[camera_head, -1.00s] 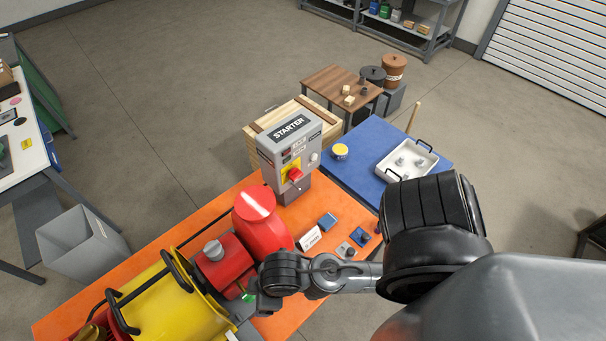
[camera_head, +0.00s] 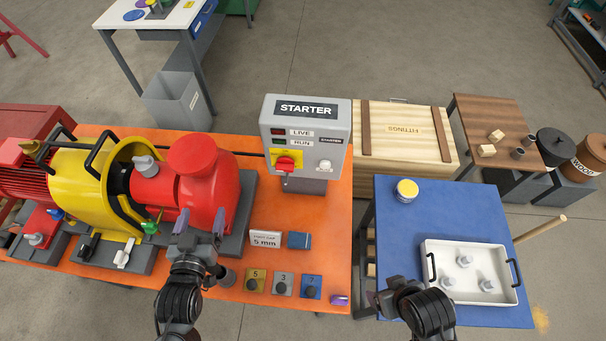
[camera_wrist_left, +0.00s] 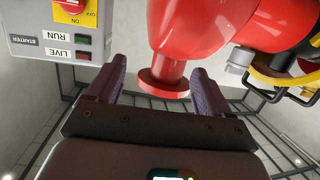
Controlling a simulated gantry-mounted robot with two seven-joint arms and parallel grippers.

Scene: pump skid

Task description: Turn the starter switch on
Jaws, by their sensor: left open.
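The grey starter box (camera_head: 306,140) stands at the back right of the orange bench, labelled STARTER. Its red rotary switch (camera_head: 285,163) sits on a yellow plate; I cannot tell its position. The LIVE lamp (camera_head: 278,131) looks red and the RUN lamp (camera_head: 278,143) dark. My left gripper (camera_head: 201,222) is open and empty, in front of the red pump and to the lower left of the box. In the left wrist view, the box (camera_wrist_left: 62,45) is at upper left, with ON and OFF marks by the switch. My right gripper (camera_head: 380,298) is over the blue table's front left; its fingers are unclear.
The red pump (camera_head: 205,185) and yellow guard (camera_head: 90,185) fill the bench's left side. A 5 mm sign (camera_head: 265,239), a blue block (camera_head: 299,240) and small numbered blocks (camera_head: 283,285) lie in front of the box. A white tray (camera_head: 470,246) is on the blue table (camera_head: 385,215).

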